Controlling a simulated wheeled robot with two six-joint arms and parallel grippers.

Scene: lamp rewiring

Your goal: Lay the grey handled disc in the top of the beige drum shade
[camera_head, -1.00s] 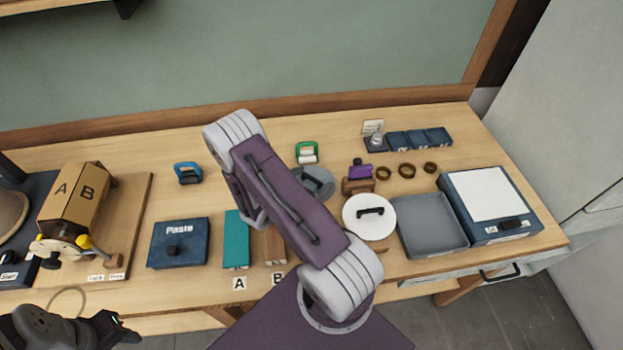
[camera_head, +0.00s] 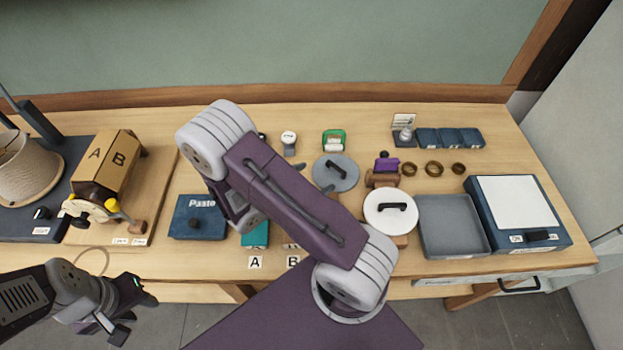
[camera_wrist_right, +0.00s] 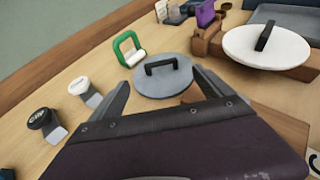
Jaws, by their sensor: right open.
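The grey handled disc (camera_head: 341,168) lies flat on the table with its dark handle up. It also shows in the right wrist view (camera_wrist_right: 163,83), just beyond and between the fingertips. My right gripper (camera_wrist_right: 160,78) is open and empty, pointing at the disc; in the head view my purple arm link hides most of it. The beige drum shade (camera_head: 28,172) stands at the far left on a dark base, partly cut off by the picture edge. My left gripper (camera_head: 138,312) hangs in front of the table at the lower left; its jaw opening is unclear.
A white handled disc (camera_head: 383,222) sits right of the grey one, beside a grey tray (camera_head: 452,226). A green-framed holder (camera_head: 333,140) and a purple-topped stamp (camera_head: 386,163) are nearby. The A/B box (camera_head: 107,163) and blue Paste box (camera_head: 197,220) stand between disc and shade.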

